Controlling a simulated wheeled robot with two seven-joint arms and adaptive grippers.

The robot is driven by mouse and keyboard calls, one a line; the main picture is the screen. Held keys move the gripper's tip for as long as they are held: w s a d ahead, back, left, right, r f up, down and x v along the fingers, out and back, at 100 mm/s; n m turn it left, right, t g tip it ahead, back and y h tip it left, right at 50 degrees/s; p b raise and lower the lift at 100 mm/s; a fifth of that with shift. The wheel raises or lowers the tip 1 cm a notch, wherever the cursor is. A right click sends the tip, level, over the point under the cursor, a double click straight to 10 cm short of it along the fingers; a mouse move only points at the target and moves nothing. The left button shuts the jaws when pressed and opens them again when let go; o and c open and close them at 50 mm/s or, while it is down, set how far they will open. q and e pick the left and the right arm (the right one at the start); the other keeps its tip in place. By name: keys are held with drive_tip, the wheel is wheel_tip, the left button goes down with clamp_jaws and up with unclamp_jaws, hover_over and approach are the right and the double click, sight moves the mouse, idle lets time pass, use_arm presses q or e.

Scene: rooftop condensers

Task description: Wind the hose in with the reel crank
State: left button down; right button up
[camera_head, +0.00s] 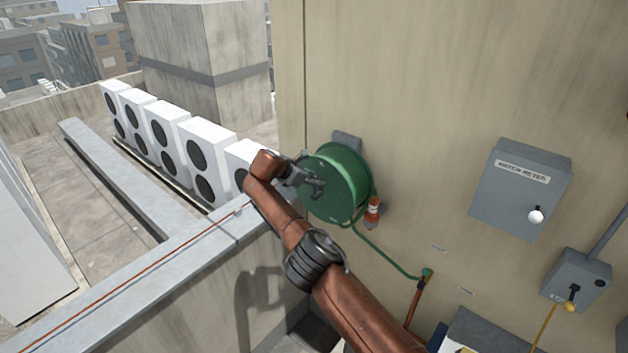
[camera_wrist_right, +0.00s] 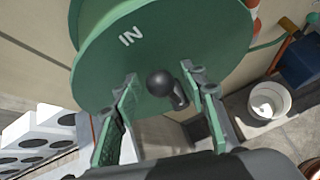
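The green hose reel (camera_head: 345,180) is mounted on the beige wall. In the right wrist view its green disc (camera_wrist_right: 185,45) carries the word IN. The crank's dark round knob (camera_wrist_right: 160,83) stands out from the disc. My right gripper (camera_head: 312,184) is at the reel's face, and in the wrist view (camera_wrist_right: 160,95) its fingers are open, on either side of the knob with gaps showing. A thin orange-red hose (camera_head: 130,284) lies along the parapet top. A green hose (camera_head: 385,257) runs from the reel down to a wall fitting. My left gripper is out of view.
A water meter box (camera_head: 520,190) and a smaller grey box (camera_head: 575,280) with a yellow-tipped lever are on the wall at right. White condensers (camera_head: 205,155) stand beyond the parapet (camera_head: 190,245). A white bucket (camera_wrist_right: 268,103) stands below the reel.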

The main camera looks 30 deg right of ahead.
drive_tip(key=shift+r, duration=0.1)
drive_tip(key=shift+r, duration=0.15)
wheel_tip(320, 180, up, 6)
drive_tip(key=shift+w+f, duration=0.1)
drive_tip(key=shift+r, duration=0.8)
drive_tip(key=shift+a+r, duration=0.15)
drive_tip(key=shift+r, duration=0.95)
